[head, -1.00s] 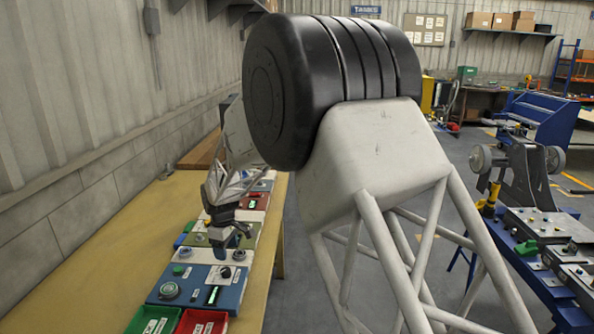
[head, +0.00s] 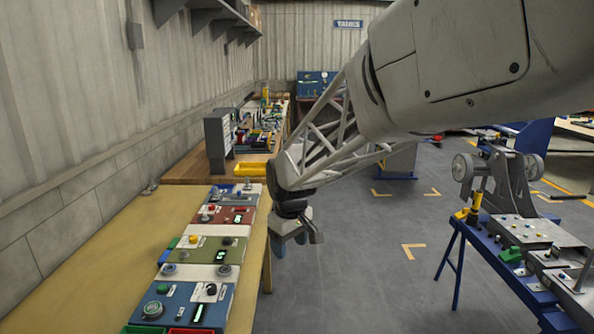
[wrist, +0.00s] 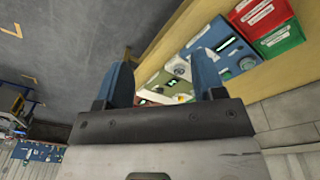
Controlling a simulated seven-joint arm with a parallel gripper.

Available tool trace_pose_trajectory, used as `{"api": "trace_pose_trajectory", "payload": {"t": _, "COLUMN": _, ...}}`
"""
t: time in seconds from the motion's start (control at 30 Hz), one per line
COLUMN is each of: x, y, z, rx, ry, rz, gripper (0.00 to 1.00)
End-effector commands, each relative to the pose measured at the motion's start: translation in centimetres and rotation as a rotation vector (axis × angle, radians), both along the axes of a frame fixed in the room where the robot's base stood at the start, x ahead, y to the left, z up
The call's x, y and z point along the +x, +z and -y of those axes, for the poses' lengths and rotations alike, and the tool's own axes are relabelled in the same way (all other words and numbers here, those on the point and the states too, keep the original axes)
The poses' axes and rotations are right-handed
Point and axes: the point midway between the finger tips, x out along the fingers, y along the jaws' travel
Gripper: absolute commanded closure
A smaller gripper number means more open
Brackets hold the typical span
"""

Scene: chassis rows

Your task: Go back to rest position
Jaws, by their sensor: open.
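My gripper (head: 292,238) hangs just off the right edge of the yellow table, over the grey floor, in the head view. In the wrist view its two blue fingers (wrist: 163,88) stand apart with nothing between them. The row of chassis panels lies on the table to its left: a blue panel (head: 180,299), a green panel (head: 214,246), and a red panel (head: 232,216), with a grey-blue panel (head: 240,195) at the far end. The gripper touches none of them. In the wrist view the panels lie beyond the fingers.
The yellow table (head: 60,285) is bare on its left side. A red bin (wrist: 262,12) and a green bin (wrist: 281,40) show in the wrist view. A blue bench (head: 500,260) with grey panels stands at right. Open floor (head: 370,275) lies between.

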Motion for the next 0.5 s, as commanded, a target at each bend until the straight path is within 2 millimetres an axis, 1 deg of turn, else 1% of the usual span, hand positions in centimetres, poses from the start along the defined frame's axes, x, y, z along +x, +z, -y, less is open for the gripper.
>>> {"api": "trace_pose_trajectory", "payload": {"t": 0.03, "x": -1.1, "y": 0.7, "z": 1.4, "rx": 0.003, "ry": -0.03, "rz": 0.007, "gripper": 0.37}}
{"api": "trace_pose_trajectory", "payload": {"t": 0.1, "x": -2.6, "y": 1.4, "z": 2.9, "rx": 0.008, "ry": -0.072, "rz": 0.012, "gripper": 0.37}}
{"api": "trace_pose_trajectory", "payload": {"t": 0.27, "x": -6.0, "y": 2.7, "z": 6.2, "rx": 0.019, "ry": -0.169, "rz": 0.026, "gripper": 0.37}}
{"api": "trace_pose_trajectory", "payload": {"t": 0.5, "x": -11.6, "y": 3.9, "z": 10.7, "rx": 0.034, "ry": -0.313, "rz": 0.047, "gripper": 0.37}}
